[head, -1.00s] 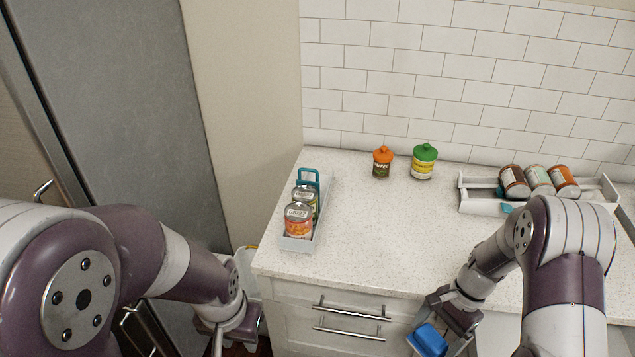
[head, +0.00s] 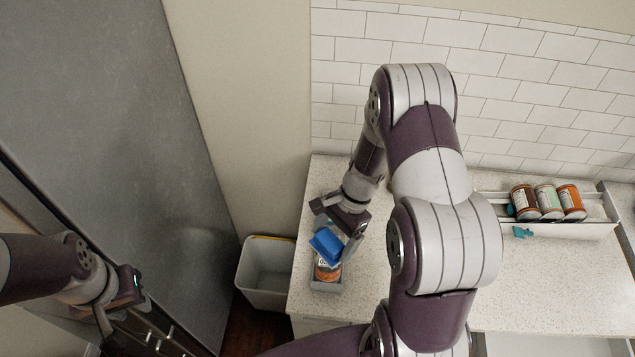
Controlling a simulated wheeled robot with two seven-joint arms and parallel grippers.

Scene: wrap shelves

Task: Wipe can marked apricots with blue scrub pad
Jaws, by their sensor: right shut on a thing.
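The blue scrub pad (head: 326,244) is in my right gripper (head: 336,236), which is shut on it. My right arm reaches across the counter to the small grey tray (head: 326,287) at the counter's left end. The pad is over the front can (head: 327,271) in that tray and covers its upper part. This can has an orange label with no readable words; whether the pad touches it is unclear. The cans behind it are hidden. My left gripper (head: 121,304) is at the lower left by the fridge, away from the counter; its jaw opening is unclear.
A white rack (head: 585,229) with several lying cans (head: 548,202) stands at the back right of the counter (head: 560,290). A grey bin (head: 265,272) stands on the floor left of the counter. The fridge (head: 120,120) fills the left side.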

